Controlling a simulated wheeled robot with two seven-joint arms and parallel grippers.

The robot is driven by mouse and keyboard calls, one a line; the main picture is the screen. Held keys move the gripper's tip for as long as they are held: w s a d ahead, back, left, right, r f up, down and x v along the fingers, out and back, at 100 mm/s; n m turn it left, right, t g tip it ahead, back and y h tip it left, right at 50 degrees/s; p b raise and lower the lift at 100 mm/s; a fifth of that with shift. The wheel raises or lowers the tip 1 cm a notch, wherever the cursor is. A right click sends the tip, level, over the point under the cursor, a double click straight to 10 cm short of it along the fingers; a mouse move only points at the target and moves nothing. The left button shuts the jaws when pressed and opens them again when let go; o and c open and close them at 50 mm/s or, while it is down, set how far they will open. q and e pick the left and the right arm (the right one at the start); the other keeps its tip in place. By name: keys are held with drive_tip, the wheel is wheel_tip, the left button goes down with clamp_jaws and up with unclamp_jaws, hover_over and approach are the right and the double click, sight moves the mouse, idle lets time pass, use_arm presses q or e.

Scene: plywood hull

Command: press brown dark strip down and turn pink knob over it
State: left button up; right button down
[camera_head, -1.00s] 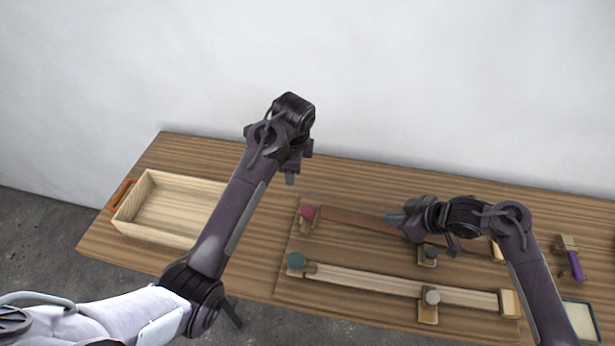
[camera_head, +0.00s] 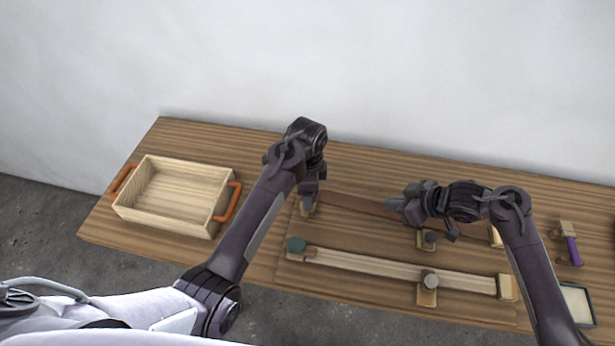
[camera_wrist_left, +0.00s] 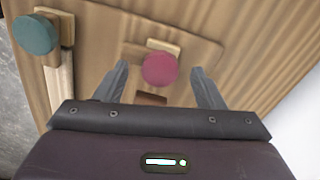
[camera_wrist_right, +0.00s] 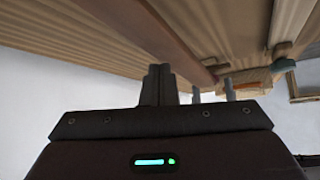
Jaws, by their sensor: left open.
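The dark brown strip (camera_head: 355,203) lies along the back of the board; it also shows in the right wrist view (camera_wrist_right: 165,38). My right gripper (camera_head: 394,205) is at the strip with its fingers together; contact is hard to tell. In the right wrist view its closed fingertips (camera_wrist_right: 160,70) are close beside the strip. The pink knob (camera_wrist_left: 160,69) is on a small wooden block at the strip's left end. My left gripper (camera_wrist_left: 159,70) is open, with one finger on either side of the knob. In the head view the left gripper (camera_head: 308,203) hides the knob.
A pale strip (camera_head: 390,268) lies nearer the front, with a teal knob (camera_head: 296,245) at its left end and a grey knob (camera_head: 430,281) along it. A wooden box (camera_head: 170,195) with orange handles stands left. A purple-handled tool (camera_head: 571,250) lies right.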

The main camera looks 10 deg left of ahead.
use_arm(q)
drive_tip(key=shift+f, duration=0.75)
drive_tip(key=shift+c, duration=0.4)
drive_tip(key=c, duration=1)
use_arm(e)
drive_tip(key=shift+f, duration=0.25)
